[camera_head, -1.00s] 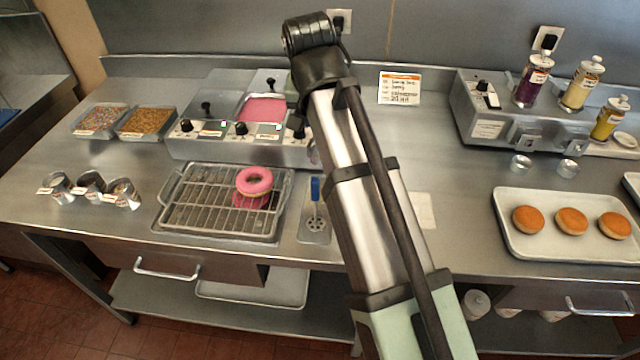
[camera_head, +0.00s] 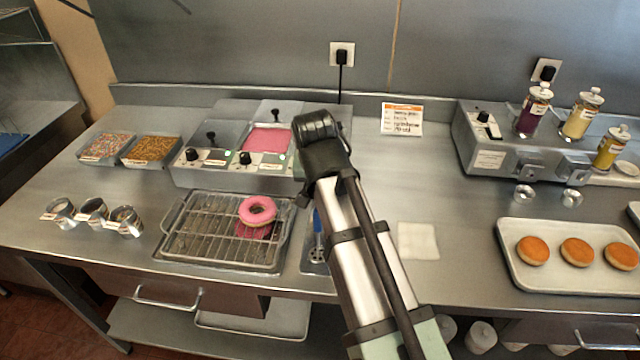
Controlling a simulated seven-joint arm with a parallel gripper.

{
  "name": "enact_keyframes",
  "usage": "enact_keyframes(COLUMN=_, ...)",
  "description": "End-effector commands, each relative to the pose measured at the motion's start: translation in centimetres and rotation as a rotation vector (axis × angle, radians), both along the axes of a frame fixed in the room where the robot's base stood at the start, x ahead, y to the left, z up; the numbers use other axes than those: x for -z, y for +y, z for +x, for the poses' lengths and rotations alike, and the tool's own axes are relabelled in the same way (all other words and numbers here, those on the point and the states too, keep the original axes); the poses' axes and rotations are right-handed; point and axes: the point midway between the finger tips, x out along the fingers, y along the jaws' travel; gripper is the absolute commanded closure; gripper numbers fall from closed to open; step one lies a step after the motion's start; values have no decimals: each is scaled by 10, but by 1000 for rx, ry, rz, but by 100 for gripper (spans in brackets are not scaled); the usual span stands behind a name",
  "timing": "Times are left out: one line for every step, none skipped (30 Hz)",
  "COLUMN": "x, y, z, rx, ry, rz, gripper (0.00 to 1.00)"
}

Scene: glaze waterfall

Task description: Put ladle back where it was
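My arm rises from the bottom of the head view and bends at a black joint, which hides most of what lies behind it. A small dark part (camera_head: 302,193) shows at the arm's left edge, maybe part of my gripper; its fingers and anything in them are hidden. I cannot make out a ladle for certain. A blue-handled tool (camera_head: 317,222) with a round holed head lies on a small metal tray (camera_head: 308,268), partly covered by my arm. The glaze warmer (camera_head: 213,177) stands behind, with pink glaze (camera_head: 268,139) in its open well.
A pink-glazed donut (camera_head: 257,210) sits on a wire rack (camera_head: 195,232) over a tray. Sprinkle trays (camera_head: 104,148) and metal cups (camera_head: 127,221) are at left. A white cloth (camera_head: 418,240), a donut tray (camera_head: 508,272) and a dispenser unit with bottles (camera_head: 490,160) are at right.

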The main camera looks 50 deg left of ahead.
Motion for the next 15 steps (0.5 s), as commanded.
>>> enact_keyframes(x=0, y=0, z=0, rx=0, ry=-1, rz=1, gripper=100)
enact_keyframes(x=0, y=0, z=0, rx=0, ry=-1, rz=1, gripper=100)
enact_keyframes(x=0, y=0, z=0, rx=0, ry=-1, rz=1, gripper=100)
enact_keyframes(x=0, y=0, z=0, rx=0, ry=-1, rz=1, gripper=100)
enact_keyframes(x=0, y=0, z=0, rx=0, ry=0, rz=0, gripper=100)
enact_keyframes(x=0, y=0, z=0, rx=0, ry=0, rz=0, gripper=100)
enact_keyframes(x=0, y=0, z=0, rx=0, ry=0, rz=0, gripper=100)
enact_keyframes(x=1, y=0, z=0, rx=0, ry=0, rz=0, gripper=100)
enact_keyframes(x=2, y=0, z=0, rx=0, ry=0, rz=0, gripper=100)
enact_keyframes(x=3, y=0, z=0, rx=0, ry=0, rz=0, gripper=100)
enact_keyframes(x=3, y=0, z=0, rx=0, ry=0, rz=0, gripper=74)
enact_keyframes(x=2, y=0, z=0, rx=0, ry=0, rz=0, gripper=70)
enact_keyframes(x=2, y=0, z=0, rx=0, ry=0, rz=0, gripper=67)
enact_keyframes(x=2, y=0, z=0, rx=0, ry=0, rz=0, gripper=64)
enact_keyframes(x=2, y=0, z=0, rx=0, ry=0, rz=0, gripper=60)
